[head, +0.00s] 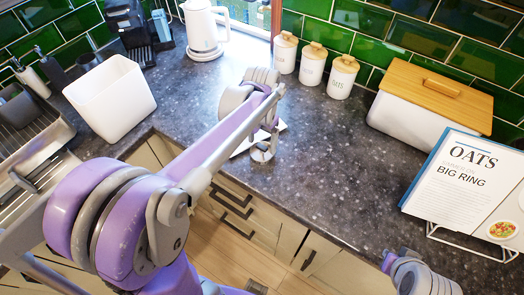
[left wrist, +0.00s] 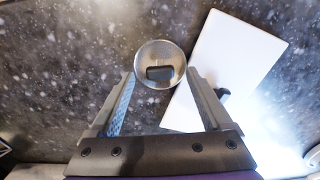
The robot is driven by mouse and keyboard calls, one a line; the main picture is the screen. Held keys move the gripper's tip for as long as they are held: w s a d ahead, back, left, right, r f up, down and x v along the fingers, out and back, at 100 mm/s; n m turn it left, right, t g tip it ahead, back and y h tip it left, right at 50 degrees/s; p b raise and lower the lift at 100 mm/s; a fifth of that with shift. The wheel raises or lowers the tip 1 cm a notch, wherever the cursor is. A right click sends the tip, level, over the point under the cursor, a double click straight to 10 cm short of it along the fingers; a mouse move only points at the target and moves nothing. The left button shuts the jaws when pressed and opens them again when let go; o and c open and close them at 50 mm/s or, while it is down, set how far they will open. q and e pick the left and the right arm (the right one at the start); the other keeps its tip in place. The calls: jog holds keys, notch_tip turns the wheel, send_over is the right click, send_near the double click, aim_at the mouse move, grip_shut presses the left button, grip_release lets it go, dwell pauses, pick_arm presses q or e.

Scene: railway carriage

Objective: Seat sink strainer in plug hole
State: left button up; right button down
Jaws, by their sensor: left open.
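The sink strainer (left wrist: 146,50) is a small round metal cup with a dark grip in its middle. In the left wrist view it lies between the tips of my left gripper (left wrist: 160,74), which is open with a finger on each side. I cannot tell whether the fingers touch it. In the head view the strainer (head: 262,154) shows near the counter's front edge, at the end of my left arm. The steel sink area (head: 40,150) is at the far left; the plug hole does not show. My right gripper's fingers are not visible; part of my right arm shows at lower right.
A flat white board (left wrist: 235,60) lies beside the strainer. A white tub (head: 112,98) stands by the sink. A kettle (head: 203,30), several lidded canisters (head: 312,64), a bread bin (head: 420,110) and a cookbook on a stand (head: 470,185) line the counter. The middle right counter is clear.

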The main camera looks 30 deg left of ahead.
pick_arm(q)
jog(key=shift+f, duration=0.6)
grip_shut()
